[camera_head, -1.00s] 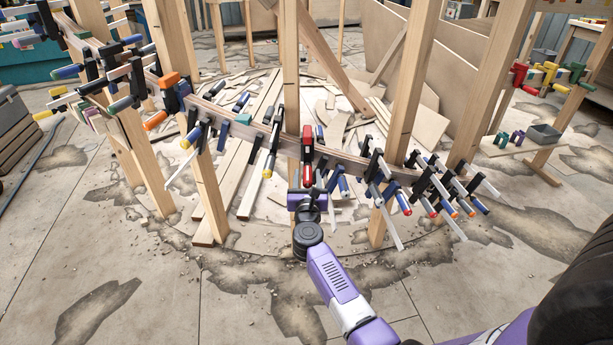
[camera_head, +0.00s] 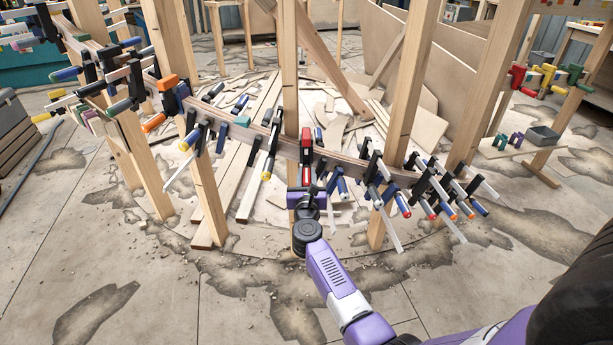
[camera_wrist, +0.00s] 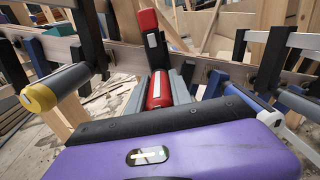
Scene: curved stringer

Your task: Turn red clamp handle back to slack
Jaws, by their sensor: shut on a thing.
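The red clamp (camera_head: 307,140) sits on the curved wooden stringer, near the middle of the head view. Its red handle (camera_wrist: 160,90) hangs below the stringer and points toward me. In the wrist view, the handle lies between the two grey fingers of my gripper (camera_wrist: 160,98). My gripper, seen from behind in the head view (camera_head: 306,190), is shut on the handle. The clamp's red upper end (camera_wrist: 148,22) and black bar stand above the handle in the wrist view. The near end of the handle is hidden behind my purple gripper body.
A yellow-tipped clamp (camera_wrist: 45,95) stands close on the left of my gripper. Blue-handled clamps (camera_head: 340,183) stand close on the right. Wooden posts (camera_head: 291,70) rise around the stringer (camera_head: 345,160). The floor in front is mostly clear.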

